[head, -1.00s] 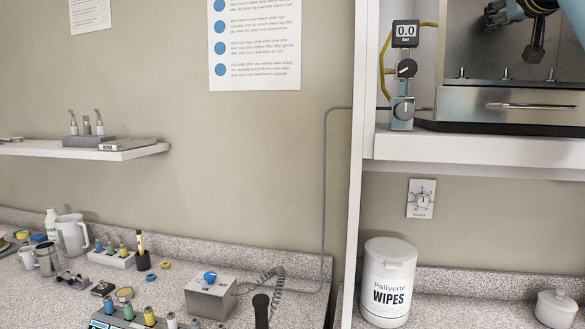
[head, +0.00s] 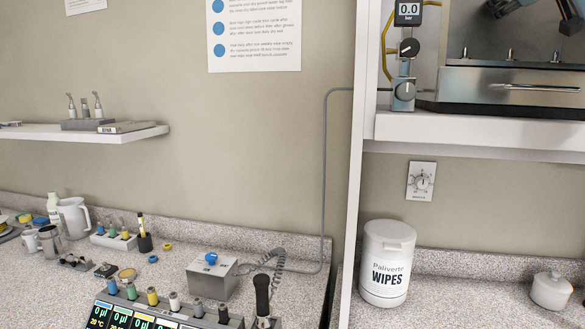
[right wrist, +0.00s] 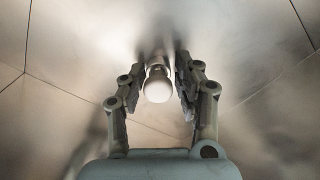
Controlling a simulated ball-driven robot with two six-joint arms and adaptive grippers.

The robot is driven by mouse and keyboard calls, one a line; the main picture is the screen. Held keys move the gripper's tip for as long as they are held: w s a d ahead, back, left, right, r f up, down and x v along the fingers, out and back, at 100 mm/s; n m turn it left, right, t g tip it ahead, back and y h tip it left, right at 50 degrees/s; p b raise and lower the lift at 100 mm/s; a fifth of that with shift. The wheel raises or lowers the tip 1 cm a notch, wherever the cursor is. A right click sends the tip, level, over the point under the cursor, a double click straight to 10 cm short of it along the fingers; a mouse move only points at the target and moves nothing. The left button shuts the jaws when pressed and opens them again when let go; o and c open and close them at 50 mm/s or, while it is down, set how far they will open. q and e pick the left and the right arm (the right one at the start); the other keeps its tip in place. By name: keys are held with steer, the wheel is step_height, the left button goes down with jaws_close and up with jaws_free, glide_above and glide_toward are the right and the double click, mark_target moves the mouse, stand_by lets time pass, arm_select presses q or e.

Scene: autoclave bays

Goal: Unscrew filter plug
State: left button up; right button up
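The filter plug (right wrist: 158,84) shows in the right wrist view as a pale, round-ended knob on a metal neck against a shiny steel wall. My right gripper (right wrist: 162,80) has its two fingers on either side of the plug, with a gap visible at least on the right side, so it looks open around it. In the head view my right gripper (head: 572,27) is partly cut off at the top right, inside the steel chamber above the drawer front; the plug is not visible there. My left gripper is not in view.
A wipes tub (head: 387,262) and a lidded white pot (head: 551,291) stand on the counter below. A grey box (head: 211,277) and a pipette stand (head: 165,312) are at left.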

steer(key=shift+o, duration=0.7)
steer(key=shift+r, duration=0.1)
